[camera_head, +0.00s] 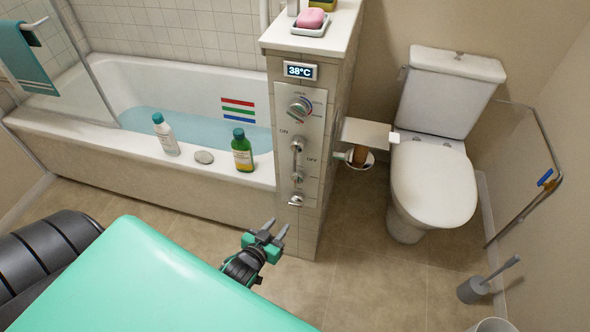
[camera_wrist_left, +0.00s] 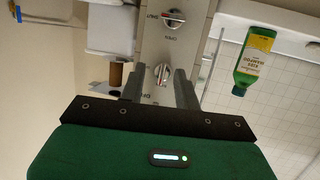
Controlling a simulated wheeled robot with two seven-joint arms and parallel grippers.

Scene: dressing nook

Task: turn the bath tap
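The tiled pillar beside the bath carries a pale control panel (camera_head: 312,150). My right gripper is not in view.
The bath (camera_head: 60,125) holds water; a white bottle (camera_head: 166,136) and a green bottle (camera_head: 242,152) stand on its rim. A display (camera_head: 300,71) reads 38°C. Right of the pillar are a paper holder (camera_head: 366,133) and a toilet (camera_head: 433,185). The floor before the pillar is clear.

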